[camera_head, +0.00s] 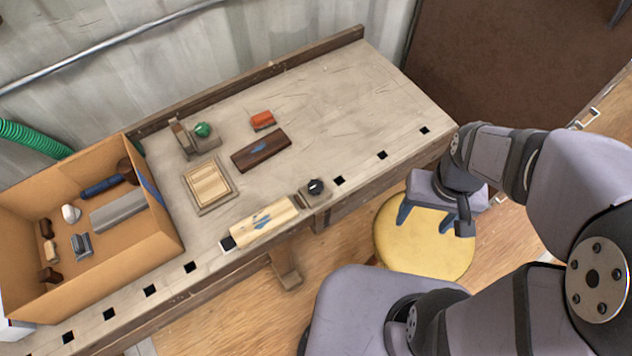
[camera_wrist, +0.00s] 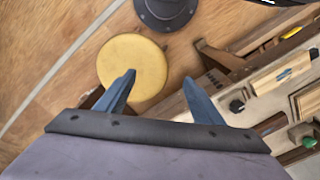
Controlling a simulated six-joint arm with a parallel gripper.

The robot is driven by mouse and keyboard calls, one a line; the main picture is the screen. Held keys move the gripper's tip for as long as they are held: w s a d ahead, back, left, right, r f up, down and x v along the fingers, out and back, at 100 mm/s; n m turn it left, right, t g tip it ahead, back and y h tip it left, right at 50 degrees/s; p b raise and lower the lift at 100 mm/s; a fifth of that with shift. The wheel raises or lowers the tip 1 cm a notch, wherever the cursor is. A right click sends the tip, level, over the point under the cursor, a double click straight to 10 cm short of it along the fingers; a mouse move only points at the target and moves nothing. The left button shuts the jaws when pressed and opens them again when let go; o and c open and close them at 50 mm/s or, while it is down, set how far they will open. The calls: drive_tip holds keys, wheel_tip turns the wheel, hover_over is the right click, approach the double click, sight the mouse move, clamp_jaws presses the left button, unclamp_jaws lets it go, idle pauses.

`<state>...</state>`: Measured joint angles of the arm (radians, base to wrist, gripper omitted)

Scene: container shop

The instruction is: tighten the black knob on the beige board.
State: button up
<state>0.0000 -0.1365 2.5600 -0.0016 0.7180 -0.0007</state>
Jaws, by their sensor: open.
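The black knob (camera_head: 316,187) sits on a small dark mount at the right end of the beige board (camera_head: 262,221), near the bench's front edge. The board has a blue mark on top and a black left end. In the wrist view the knob (camera_wrist: 237,106) and part of the board (camera_wrist: 282,75) show at the right. My gripper (camera_head: 434,221) is open and empty, off the bench to the right of the knob, above a yellow stool seat. Its two blue fingers (camera_wrist: 159,78) point away from the wrist camera.
The yellow stool (camera_head: 425,250) stands beside the workbench (camera_head: 350,100). On the bench are a dark brown board (camera_head: 261,150), a red block (camera_head: 263,120), a framed wooden piece (camera_head: 209,186), a green ball on a stand (camera_head: 203,130) and a cardboard box (camera_head: 160,235) with tools. The bench's right end is clear.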

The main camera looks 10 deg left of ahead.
drive_tip(key=shift+a, duration=0.3)
drive_tip(key=shift+c, duration=0.8)
drive_tip(key=n, duration=1.1)
hover_over(316, 185)
drive_tip(key=f, duration=0.3)
drive_tip(key=shift+w+a+p, duration=0.1)
drive_tip(key=shift+a+p, duration=0.1)
drive_tip(key=shift+p, duration=0.2)
drive_tip(key=shift+d+f+n, duration=0.1)
drive_tip(key=shift+d+n, duration=0.05)
drive_tip(key=shift+n, duration=0.35)
drive_tip(key=shift+f+p, duration=0.8)
drive_tip(key=shift+f, duration=2.85)
